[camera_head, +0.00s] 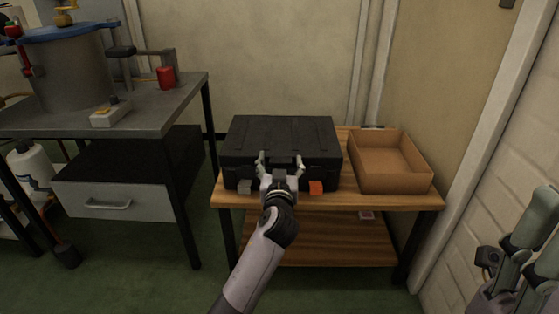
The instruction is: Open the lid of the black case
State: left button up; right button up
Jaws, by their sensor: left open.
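The black case (283,134) sits closed on a wooden table in the middle of the head view. My left gripper (280,160) is open in front of the case, its two fingers pointing at the case's front side. It hides part of the case's front; I cannot tell whether the fingers touch it.
An open cardboard box (390,180) stands right of the case on the wooden table (420,200). A grey workbench (150,122) with a large metal cylinder (70,75) is at the left. A wall (500,180) bounds the right side. Green floor is clear in front.

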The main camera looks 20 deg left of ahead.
pick_arm(q)
jog(key=shift+c, duration=0.4)
jog(key=shift+r, duration=0.15)
grip_shut()
dwell(0.4)
